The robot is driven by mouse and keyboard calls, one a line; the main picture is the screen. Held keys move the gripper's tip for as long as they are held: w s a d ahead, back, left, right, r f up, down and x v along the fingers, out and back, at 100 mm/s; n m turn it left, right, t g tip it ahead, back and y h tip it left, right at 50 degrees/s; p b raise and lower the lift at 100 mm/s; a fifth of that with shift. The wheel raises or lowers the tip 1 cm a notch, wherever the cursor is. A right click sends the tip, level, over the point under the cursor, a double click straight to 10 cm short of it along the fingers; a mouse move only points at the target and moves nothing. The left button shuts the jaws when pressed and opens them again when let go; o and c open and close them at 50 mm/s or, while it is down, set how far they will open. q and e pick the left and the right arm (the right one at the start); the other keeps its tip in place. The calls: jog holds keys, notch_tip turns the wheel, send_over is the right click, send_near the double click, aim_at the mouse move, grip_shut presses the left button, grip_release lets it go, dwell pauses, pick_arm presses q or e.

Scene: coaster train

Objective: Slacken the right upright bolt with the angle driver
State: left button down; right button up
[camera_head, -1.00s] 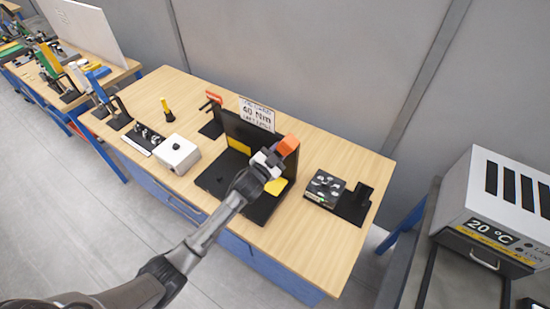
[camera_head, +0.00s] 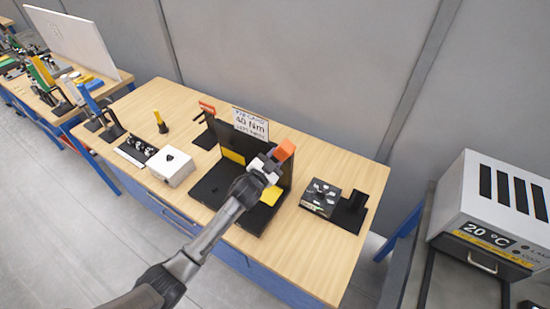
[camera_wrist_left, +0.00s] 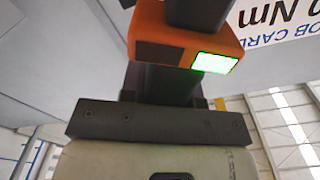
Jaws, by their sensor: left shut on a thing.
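My left gripper (camera_head: 266,164) reaches in over the black fixture (camera_head: 208,187) on the bench. It is shut on the angle driver, whose orange head part (camera_head: 284,150) stands out beyond the jaws at the fixture's right side. In the left wrist view the driver (camera_wrist_left: 160,36) is an orange block with a lit green display and a black shaft, above the dark gripper (camera_wrist_left: 166,92). The fixture has a dark upright back wall and yellow panels. The right upright bolt is not visible; the gripper and driver cover that area. I cannot tell whether the driver touches it. My right gripper is not in view.
A card reading 40 Nm (camera_head: 250,125) stands behind the fixture. A white box (camera_head: 171,167) is to the left, and a black unit (camera_head: 320,196) with round parts to the right. A grey oven (camera_head: 495,215) showing 20 °C stands further right. The bench's front right is clear.

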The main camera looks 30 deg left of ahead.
pick_arm(q)
jog(key=shift+w+r+b, duration=0.2)
jog(key=shift+w+b, duration=0.1)
jog(key=shift+w, duration=0.65)
dwell(0.5)
dwell(0.5)
jog(key=shift+w, duration=0.25)
dwell(0.5)
jog(key=shift+w+a, duration=0.1)
jog(key=shift+w, duration=0.25)
dwell(0.4)
jog(key=shift+w+b, duration=0.3)
jog(key=shift+b, duration=0.1)
